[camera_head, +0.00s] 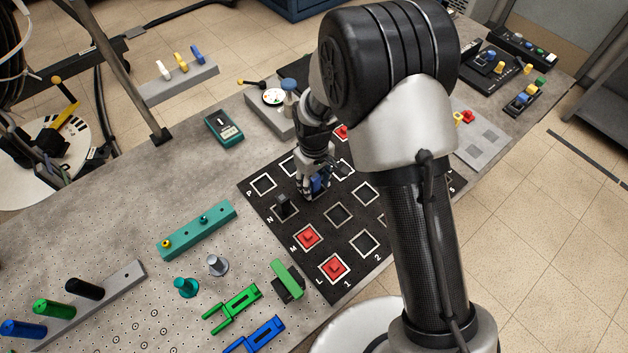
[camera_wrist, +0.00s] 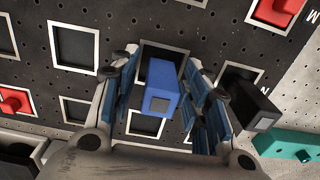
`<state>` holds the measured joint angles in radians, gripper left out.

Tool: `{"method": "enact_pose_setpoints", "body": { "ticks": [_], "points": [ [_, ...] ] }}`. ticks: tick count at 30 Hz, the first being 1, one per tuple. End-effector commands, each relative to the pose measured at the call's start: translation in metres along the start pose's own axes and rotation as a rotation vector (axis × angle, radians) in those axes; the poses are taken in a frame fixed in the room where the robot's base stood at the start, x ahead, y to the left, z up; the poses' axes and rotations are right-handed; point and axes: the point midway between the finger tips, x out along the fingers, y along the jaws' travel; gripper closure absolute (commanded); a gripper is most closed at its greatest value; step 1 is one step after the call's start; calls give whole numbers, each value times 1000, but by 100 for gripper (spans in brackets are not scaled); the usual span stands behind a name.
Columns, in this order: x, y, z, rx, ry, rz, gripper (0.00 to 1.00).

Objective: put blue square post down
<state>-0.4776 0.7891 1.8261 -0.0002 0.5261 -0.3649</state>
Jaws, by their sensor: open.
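The blue square post (camera_wrist: 162,85) stands on the black board (camera_head: 375,247), between my gripper's two fingers in the wrist view. My gripper (camera_wrist: 161,103) is open, with a visible gap on both sides of the post. In the head view my gripper (camera_head: 316,190) is low over the board and partly covers the blue post (camera_head: 320,184). The post appears to stand in or at a white-outlined square; its base is partly hidden. A black square post (camera_wrist: 247,97) stands close beside the right finger in the wrist view.
Red square posts (camera_head: 308,237) stand on the board's near squares. The black post (camera_head: 284,205) is left of my gripper. Several outlined squares are empty, such as one (camera_head: 365,194) to the right. A teal bar (camera_head: 197,229) lies left of the board.

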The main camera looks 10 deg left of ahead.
Motion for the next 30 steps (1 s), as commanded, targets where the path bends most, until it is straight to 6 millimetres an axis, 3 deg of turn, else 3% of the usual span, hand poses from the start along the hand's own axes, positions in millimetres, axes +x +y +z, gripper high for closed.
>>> {"method": "enact_pose_setpoints", "body": {
  "ticks": [7, 21, 30],
  "points": [
    [-17, 0, -1, 0, 2, 1, 57],
    [-109, 0, 0, 0, 2, 1, 57],
    [-124, 0, 0, 0, 0, 0, 57]
  ]
}}
